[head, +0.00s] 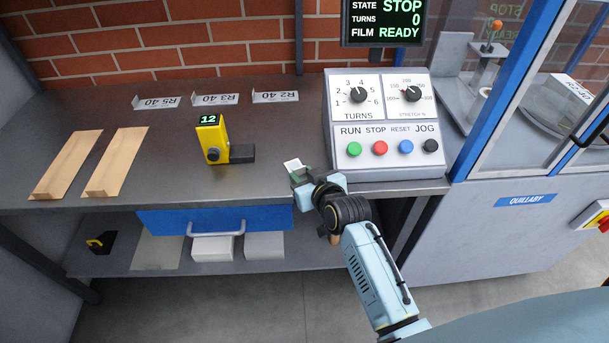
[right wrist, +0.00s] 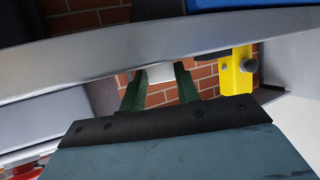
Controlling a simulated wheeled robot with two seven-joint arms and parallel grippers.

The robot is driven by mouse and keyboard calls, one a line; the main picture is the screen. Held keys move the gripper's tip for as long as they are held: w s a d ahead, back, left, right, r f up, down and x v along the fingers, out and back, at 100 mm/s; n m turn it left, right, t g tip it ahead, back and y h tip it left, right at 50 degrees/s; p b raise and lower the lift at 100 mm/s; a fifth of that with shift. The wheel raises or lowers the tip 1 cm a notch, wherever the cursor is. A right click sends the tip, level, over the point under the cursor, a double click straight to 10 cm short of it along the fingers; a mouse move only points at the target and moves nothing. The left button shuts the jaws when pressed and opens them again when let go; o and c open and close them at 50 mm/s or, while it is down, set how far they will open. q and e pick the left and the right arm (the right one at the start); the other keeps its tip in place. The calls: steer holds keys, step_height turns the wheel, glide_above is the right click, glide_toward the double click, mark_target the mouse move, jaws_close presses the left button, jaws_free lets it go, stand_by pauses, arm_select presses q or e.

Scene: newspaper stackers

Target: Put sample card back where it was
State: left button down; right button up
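A small white card (head: 293,165), which I take to be the sample card, is at the fingertips of my right gripper (head: 299,174), near the front edge of the bench left of the control panel. In the right wrist view the card (right wrist: 160,73) spans the gap between the two dark green fingers of the gripper (right wrist: 160,82), which appear shut on it. Its printed face cannot be read. My left gripper is not in view.
The bench (head: 260,120) carries a yellow gauge (head: 211,138) reading 12, two tan strips (head: 66,165) and three label holders (head: 215,100) at the back. The control panel (head: 379,125) stands right of the gripper. A blue drawer (head: 165,218) is below.

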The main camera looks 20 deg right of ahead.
steer(key=o, duration=0.4)
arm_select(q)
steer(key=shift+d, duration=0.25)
arm_select(e)
steer(key=shift+r, duration=0.25)
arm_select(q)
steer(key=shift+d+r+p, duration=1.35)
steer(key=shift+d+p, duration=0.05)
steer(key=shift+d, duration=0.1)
arm_select(e)
steer(key=shift+v, duration=6)
